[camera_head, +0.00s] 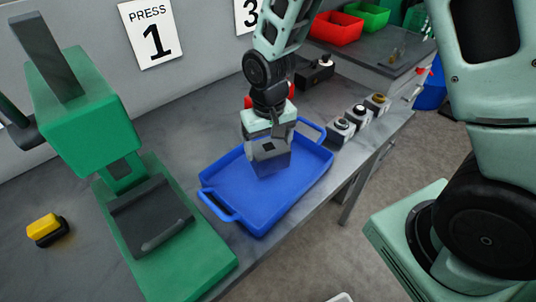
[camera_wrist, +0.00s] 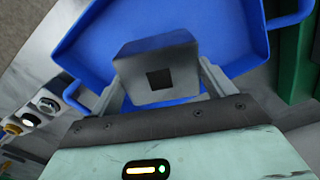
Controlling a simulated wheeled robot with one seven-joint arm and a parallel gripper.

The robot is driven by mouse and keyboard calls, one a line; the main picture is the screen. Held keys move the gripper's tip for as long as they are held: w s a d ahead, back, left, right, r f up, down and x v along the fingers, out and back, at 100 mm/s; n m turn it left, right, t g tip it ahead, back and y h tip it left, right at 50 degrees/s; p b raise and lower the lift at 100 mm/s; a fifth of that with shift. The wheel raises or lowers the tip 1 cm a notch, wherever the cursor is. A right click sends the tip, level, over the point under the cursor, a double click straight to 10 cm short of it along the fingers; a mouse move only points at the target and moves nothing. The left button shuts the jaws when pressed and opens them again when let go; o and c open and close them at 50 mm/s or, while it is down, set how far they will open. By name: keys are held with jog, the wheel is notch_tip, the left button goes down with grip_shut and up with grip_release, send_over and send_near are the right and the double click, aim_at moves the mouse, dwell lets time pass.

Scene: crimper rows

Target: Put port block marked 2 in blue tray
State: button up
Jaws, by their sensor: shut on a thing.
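My gripper (camera_head: 270,137) is shut on a grey block (camera_head: 271,160) with a dark square opening in its face. The block also shows between the fingers in the wrist view (camera_wrist: 158,68). I cannot read any number on it. The blue tray (camera_head: 225,211) lies on the bench, and the block is over its inside, toward the far half. In the wrist view the tray (camera_wrist: 100,42) fills the area behind the block. I cannot tell whether the block touches the tray floor.
A green press (camera_head: 150,215) stands left of the tray. A yellow and black piece (camera_head: 46,230) lies at far left. Several small blocks with round tops (camera_head: 358,115) stand right of the tray near the bench edge. Red (camera_head: 335,28) and green bins (camera_head: 368,14) are behind.

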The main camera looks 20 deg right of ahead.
aim_at(268, 147)
jog(key=shift+f+p, duration=0.4)
jog(key=shift+f, duration=1.75)
jog(key=shift+f, duration=0.15)
jog(key=o, duration=1.3)
notch_tip(268, 147, up, 12)
jog(key=shift+f+b, duration=0.25)
jog(key=shift+b, duration=0.95)
jog(key=shift+s+a+r, duration=0.1)
jog(key=shift+r, duration=0.2)
jog(key=s+a+r+n, duration=0.2)
jog(key=s+a+n, duration=0.1)
jog(key=s, duration=0.7)
jog(key=s+a+r+n, duration=0.2)
jog(key=s+a+n, duration=0.1)
jog(key=s, duration=0.7)
jog(key=shift+r+n+y, duration=0.2)
jog(key=shift+n+y, duration=0.1)
jog(key=shift+n, duration=0.6)
